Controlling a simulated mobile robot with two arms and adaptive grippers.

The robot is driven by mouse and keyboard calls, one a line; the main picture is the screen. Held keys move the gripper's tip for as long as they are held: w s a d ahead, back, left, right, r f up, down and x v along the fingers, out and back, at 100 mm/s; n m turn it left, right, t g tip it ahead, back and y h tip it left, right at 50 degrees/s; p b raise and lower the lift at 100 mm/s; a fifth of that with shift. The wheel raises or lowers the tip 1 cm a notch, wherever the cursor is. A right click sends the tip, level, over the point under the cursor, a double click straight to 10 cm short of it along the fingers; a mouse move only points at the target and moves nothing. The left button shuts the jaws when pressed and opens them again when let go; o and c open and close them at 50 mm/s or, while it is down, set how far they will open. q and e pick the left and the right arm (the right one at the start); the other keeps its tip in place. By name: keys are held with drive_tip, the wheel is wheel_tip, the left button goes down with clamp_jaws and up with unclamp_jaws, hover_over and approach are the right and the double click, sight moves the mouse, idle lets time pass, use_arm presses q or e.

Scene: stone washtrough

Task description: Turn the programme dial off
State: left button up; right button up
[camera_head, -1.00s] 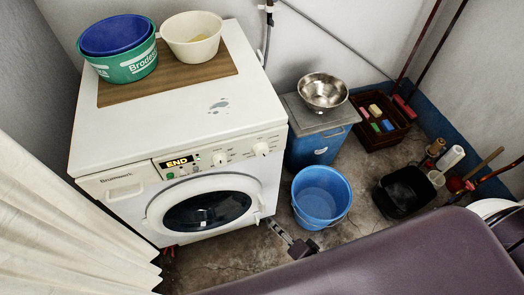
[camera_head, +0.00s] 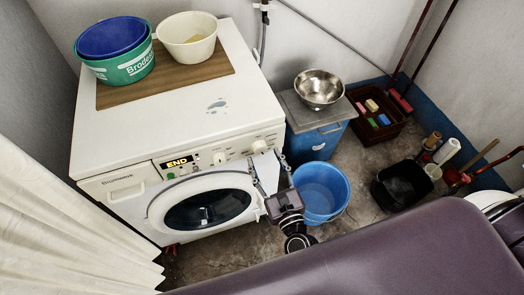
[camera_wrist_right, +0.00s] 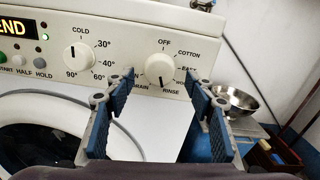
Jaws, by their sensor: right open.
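The programme dial (camera_wrist_right: 159,69) is a round white knob at the right of the washing machine's panel in the right wrist view. OFF is printed above it, COTTON at its upper right and RINSE below. Its dark mark seems to point downward, toward RINSE. In the head view the dial (camera_head: 259,147) shows small above my right gripper (camera_head: 268,160). My right gripper is open and empty, its fingers spread in front of and slightly below the dial, apparently not touching it. The washing machine (camera_head: 150,125) has a lit display (camera_head: 180,162) reading END. My left gripper is not in view.
A temperature dial (camera_wrist_right: 78,56) sits left of the programme dial, with buttons (camera_wrist_right: 40,63) further left. A blue bucket (camera_head: 322,190) stands beside my right gripper. A steel bowl (camera_head: 319,88) sits on a lidded blue bin. A white curtain (camera_head: 70,220) hangs at the left.

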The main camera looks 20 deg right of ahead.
sight(261, 151)
drive_tip(key=shift+w+a, duration=0.1)
drive_tip(key=shift+w, duration=1.5)
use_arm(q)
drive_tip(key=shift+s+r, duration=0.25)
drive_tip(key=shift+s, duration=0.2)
use_arm(e)
drive_tip(key=c, duration=1.2)
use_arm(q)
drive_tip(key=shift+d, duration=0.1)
use_arm(e)
drive_tip(key=shift+o, duration=0.2)
